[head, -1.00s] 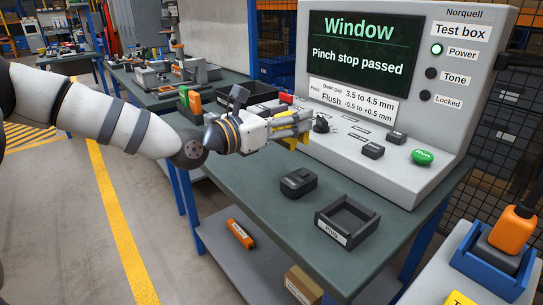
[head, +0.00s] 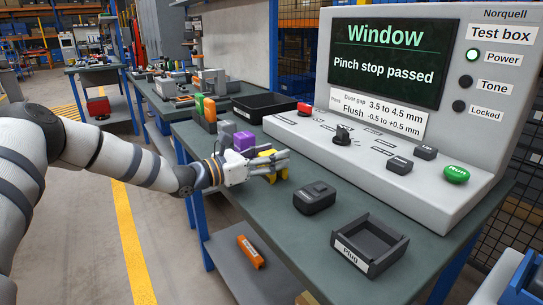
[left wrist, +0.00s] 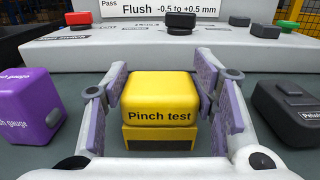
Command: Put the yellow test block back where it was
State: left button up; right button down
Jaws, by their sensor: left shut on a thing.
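The yellow test block (head: 268,153), marked "Pinch test", is between the fingers of my left gripper (head: 279,165), low at the bench top in front of the test box. In the left wrist view the block (left wrist: 160,105) stands upright and centred, with a pad of the left gripper (left wrist: 168,98) on each side. The gripper is shut on it. I cannot tell whether the block touches the bench. A purple gauge (head: 244,141) stands just left of it; it also shows in the left wrist view (left wrist: 30,105). My right gripper is not in view.
The test box (head: 408,165) stands behind, its screen reading "Pinch stop passed". A dark device (head: 314,198) and a black tray marked "Plug" (head: 366,246) are to the right. Bare bench (head: 260,209) lies in front.

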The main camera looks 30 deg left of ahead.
pick_arm(q)
jog(key=o, duration=1.5)
jog(key=shift+f, duration=0.1)
jog(key=shift+o, duration=0.2)
jog(key=shift+s+r, duration=0.1)
jog(key=shift+r, duration=0.2)
jog(key=p+v, duration=0.3)
jog(key=v, duration=0.8)
jog(key=shift+s+a+r, duration=0.1)
jog(key=shift+s+a, duration=0.05)
jog(key=shift+s, duration=0.05)
jog(key=shift+s+f, duration=0.2)
jog(key=shift+f, duration=0.15)
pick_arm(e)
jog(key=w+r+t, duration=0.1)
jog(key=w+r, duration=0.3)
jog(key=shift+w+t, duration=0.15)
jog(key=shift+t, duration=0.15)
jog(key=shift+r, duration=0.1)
